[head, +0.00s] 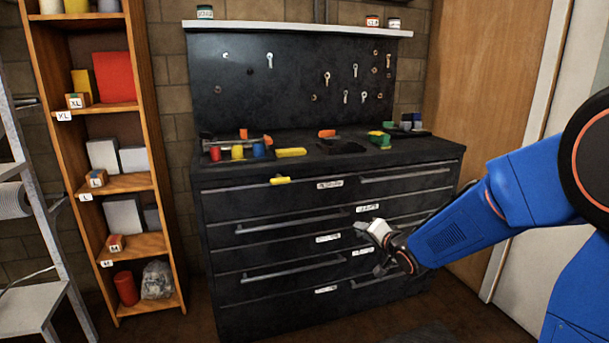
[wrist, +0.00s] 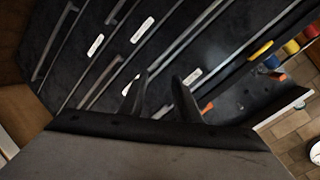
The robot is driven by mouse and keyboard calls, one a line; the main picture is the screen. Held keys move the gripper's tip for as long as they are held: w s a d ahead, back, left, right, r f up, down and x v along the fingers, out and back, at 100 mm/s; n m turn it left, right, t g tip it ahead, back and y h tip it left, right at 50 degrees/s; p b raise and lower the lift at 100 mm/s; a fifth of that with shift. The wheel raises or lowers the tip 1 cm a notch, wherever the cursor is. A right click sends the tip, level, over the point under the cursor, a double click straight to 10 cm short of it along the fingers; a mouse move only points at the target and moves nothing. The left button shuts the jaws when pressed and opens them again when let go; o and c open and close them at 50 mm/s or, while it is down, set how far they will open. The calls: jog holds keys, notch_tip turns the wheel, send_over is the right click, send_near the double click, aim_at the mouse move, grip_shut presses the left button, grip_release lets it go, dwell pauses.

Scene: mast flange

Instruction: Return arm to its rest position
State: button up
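My gripper (head: 370,249) hangs at the end of my blue arm, in front of the drawer fronts of the black tool cabinet (head: 225,205). In the wrist view, the two dark fingers of my gripper (wrist: 160,86) stand apart with nothing between them. Behind them are the cabinet's drawer fronts, handles and white labels, turned sideways. I cannot tell the exact gap between the fingers and the cabinet; no contact shows.
A wooden shelf (head: 157,190) with boxes stands at the left, beside a ladder (head: 50,240). The cabinet top holds a rack of coloured pieces (head: 237,152) and a yellow tool (head: 290,152). A pegboard (head: 290,75) rises behind. A door frame (head: 520,150) is at the right.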

jog(key=s+d+r+n+g+h, duration=0.1)
jog(key=s+d+r+g+h, duration=0.1)
jog(key=s+d, duration=0.5)
jog(key=s+d+r+n+g+h, duration=0.2)
jog(key=s+d+h, duration=0.1)
jog(key=s, duration=0.9)
jog(key=s+f+n+g, duration=0.2)
jog(key=s+n+g, duration=0.2)
jog(key=s, duration=2)
jog(key=shift+f+g+y, duration=0.2)
jog(key=shift+g+y, duration=0.1)
